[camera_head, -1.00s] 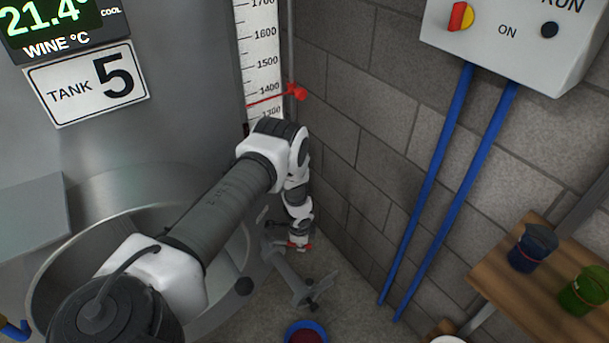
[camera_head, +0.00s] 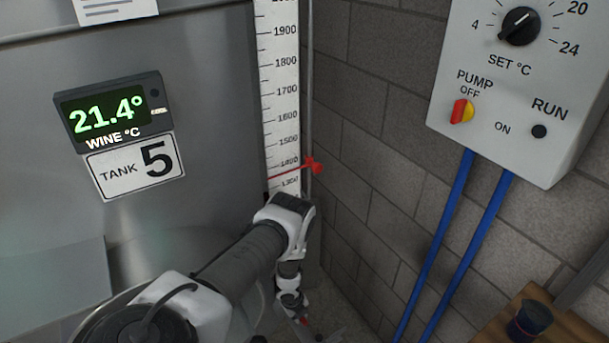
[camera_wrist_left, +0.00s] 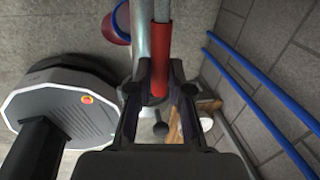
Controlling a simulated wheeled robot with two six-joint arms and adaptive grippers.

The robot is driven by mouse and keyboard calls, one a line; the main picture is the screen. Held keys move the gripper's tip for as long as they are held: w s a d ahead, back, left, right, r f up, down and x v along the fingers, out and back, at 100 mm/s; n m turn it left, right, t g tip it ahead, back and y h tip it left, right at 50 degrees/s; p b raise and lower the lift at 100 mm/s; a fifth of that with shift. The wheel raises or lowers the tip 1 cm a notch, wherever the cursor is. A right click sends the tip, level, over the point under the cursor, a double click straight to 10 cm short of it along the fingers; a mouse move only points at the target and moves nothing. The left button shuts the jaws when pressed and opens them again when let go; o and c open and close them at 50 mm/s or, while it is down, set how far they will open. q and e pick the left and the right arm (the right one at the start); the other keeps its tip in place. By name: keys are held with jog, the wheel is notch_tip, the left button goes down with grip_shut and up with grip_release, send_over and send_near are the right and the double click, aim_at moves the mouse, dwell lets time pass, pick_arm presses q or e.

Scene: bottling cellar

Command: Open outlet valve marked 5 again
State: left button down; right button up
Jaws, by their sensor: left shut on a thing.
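The tank (camera_head: 215,60) carries a plate marked TANK 5 (camera_head: 135,166). In the left wrist view a red-sleeved handle (camera_wrist_left: 161,50) runs up beside a grey metal pipe (camera_wrist_left: 141,40). My left gripper (camera_wrist_left: 159,82) is shut on this red handle, with a finger on each side of it. In the head view my left arm reaches down at the tank's right side, and only a little red shows by the gripper (camera_head: 304,321) near the bottom edge. The valve body and any number on it cannot be made out. My right gripper is in neither view.
A block wall (camera_head: 390,130) stands close on the right, with blue pipes (camera_head: 447,240) below a control box (camera_head: 500,110). A level scale (camera_head: 281,90) with a red pointer (camera_head: 312,165) is above my arm. A wooden bench (camera_head: 575,328) is at lower right. A blue-rimmed tub (camera_wrist_left: 120,18) is on the floor.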

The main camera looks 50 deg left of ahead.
pick_arm(q)
jog(key=shift+s+m, duration=0.3)
jog(key=shift+s, duration=0.15)
jog(key=c, duration=1.1)
grip_release()
jog(key=shift+a, duration=0.1)
jog(key=shift+r, duration=0.2)
jog(key=r, duration=0.3)
jog(key=s+r, duration=0.1)
jog(key=r, duration=0.3)
jog(key=s+r, duration=0.1)
jog(key=r, duration=0.3)
jog(key=shift+s+a+r, duration=0.1)
jog(key=shift+a+r, duration=0.05)
jog(key=shift+a, duration=0.1)
